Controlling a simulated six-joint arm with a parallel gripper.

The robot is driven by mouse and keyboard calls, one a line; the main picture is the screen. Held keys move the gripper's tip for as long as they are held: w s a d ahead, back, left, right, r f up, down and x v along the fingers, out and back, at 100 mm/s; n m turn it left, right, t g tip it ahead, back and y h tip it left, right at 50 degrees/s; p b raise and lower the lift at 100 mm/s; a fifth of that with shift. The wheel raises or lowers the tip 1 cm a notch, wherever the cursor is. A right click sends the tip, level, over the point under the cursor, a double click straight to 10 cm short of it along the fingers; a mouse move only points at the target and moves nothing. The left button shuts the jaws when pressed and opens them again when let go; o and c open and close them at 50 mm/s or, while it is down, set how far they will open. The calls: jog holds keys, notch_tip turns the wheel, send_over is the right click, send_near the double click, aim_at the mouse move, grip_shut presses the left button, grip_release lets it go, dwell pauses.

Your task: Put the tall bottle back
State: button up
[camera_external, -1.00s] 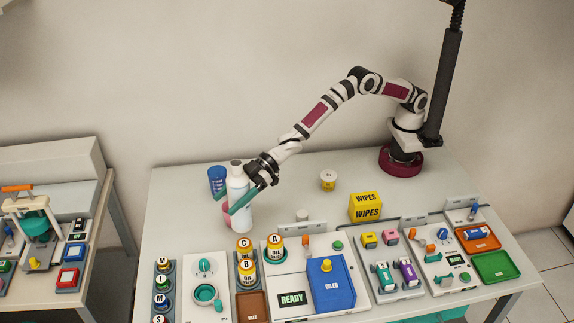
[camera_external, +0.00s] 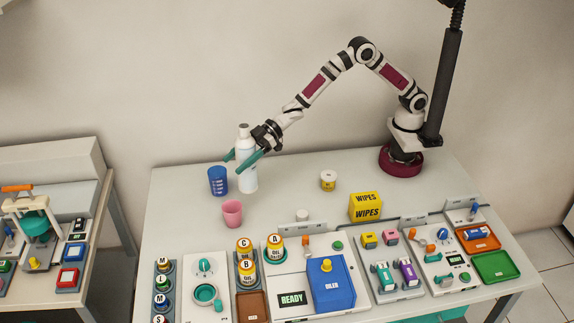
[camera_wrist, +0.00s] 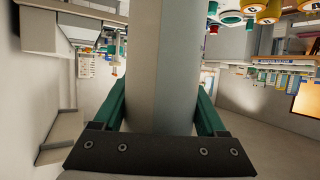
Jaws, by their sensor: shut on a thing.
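The tall white bottle (camera_external: 247,166) is upright near the back left of the table. My gripper (camera_external: 243,158) is shut on it, with its green fingers around the bottle's body. In the wrist view the pale bottle (camera_wrist: 163,70) fills the middle between the two green fingers (camera_wrist: 160,110). The external view does not clearly show whether the bottle's base touches the table or hangs a little above it.
A blue cup (camera_external: 218,181) stands just left of the bottle. A pink cup (camera_external: 232,213) stands in front of it. Several devices line the table's front.

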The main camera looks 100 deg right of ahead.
jog(key=s+d, duration=1.1)
jog(key=s, duration=0.1)
notch_tip(320, 180, down, 10)
jog(key=shift+r, duration=0.15)
jog(key=shift+s+a, duration=0.1)
jog(key=o, duration=1.5)
jog(key=shift+o, duration=0.2)
